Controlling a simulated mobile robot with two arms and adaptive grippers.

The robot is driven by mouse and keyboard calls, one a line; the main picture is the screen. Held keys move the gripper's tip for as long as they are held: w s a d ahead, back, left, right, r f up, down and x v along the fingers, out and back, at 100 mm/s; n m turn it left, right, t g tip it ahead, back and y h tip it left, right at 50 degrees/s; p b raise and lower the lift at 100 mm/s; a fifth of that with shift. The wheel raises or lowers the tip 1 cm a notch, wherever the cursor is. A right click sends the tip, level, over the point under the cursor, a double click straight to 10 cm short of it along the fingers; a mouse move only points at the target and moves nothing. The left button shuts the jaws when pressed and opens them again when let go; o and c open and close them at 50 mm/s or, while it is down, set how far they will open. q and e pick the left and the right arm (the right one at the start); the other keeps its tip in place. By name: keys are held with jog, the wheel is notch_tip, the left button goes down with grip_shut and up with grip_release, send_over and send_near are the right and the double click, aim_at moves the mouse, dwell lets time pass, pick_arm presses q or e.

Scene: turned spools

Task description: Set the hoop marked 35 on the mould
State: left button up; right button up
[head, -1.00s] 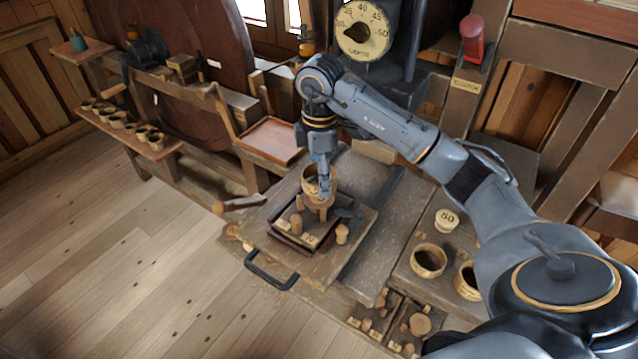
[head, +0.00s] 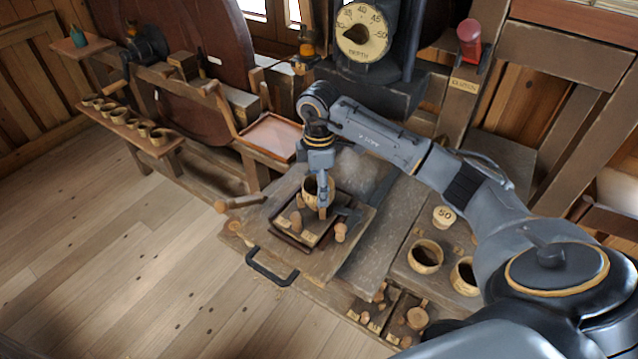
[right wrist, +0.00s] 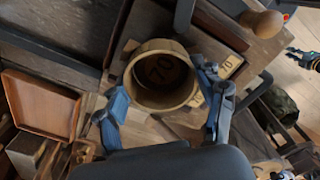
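My right gripper (right wrist: 163,95) has its fingers on opposite sides of a round wooden hoop (right wrist: 163,104) and appears shut on it. The number 70 shows on a flat face inside the hoop; I cannot read a 35 on it. In the head view the gripper (head: 321,208) and hoop (head: 309,192) are low over the tray on the bench, where the mould is hidden; I cannot tell if the hoop rests on it. At the right edge of the right wrist view, a small dark and blue part (right wrist: 304,58) may be my left gripper.
Wooden pegs (head: 340,231) stand close beside the hoop. Two empty hoops (head: 425,256) and a plug marked 50 (head: 444,216) stand to the right. Several hoops line a shelf (head: 158,151) at left. A dial (head: 361,31) stands behind the bench.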

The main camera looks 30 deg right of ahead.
jog(key=o, duration=0.4)
jog(key=shift+f, duration=0.1)
jog(key=shift+o, duration=0.2)
jog(key=shift+r, duration=0.2)
notch_tip(320, 180, up, 12)
jog(key=b, duration=0.1)
jog(key=shift+r+b, duration=0.2)
jog(key=shift+b, duration=0.2)
jog(key=shift+s, duration=0.1)
dwell(0.4)
